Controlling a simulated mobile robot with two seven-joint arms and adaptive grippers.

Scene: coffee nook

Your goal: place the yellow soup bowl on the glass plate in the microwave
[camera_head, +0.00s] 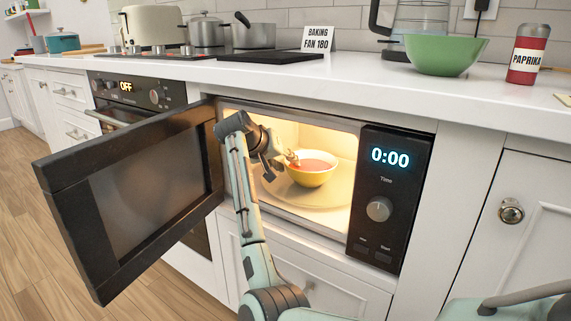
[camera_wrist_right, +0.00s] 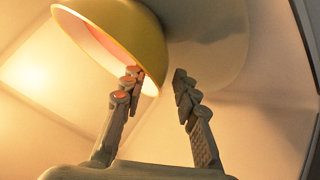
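The yellow soup bowl (camera_head: 312,178), holding reddish soup, sits upright on the glass plate (camera_head: 325,200) inside the lit, open microwave (camera_head: 290,215). My right gripper (camera_head: 280,165) is inside the microwave at the left side of the bowl. In the right wrist view the bowl (camera_wrist_right: 125,30) is just beyond the two fingers, with the plate (camera_wrist_right: 225,45) beside it. There the right gripper (camera_wrist_right: 157,85) is open, with a clear gap between its fingertips. One finger overlaps the bowl's rim; whether it touches cannot be told. My left gripper is not in view.
The microwave door (camera_head: 130,195) stands wide open to the left of my right arm. The control panel (camera_head: 390,200) reads 0:00. On the counter above are a green bowl (camera_head: 445,54), a paprika jar (camera_head: 528,55), a sign (camera_head: 318,39) and pots (camera_head: 253,36).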

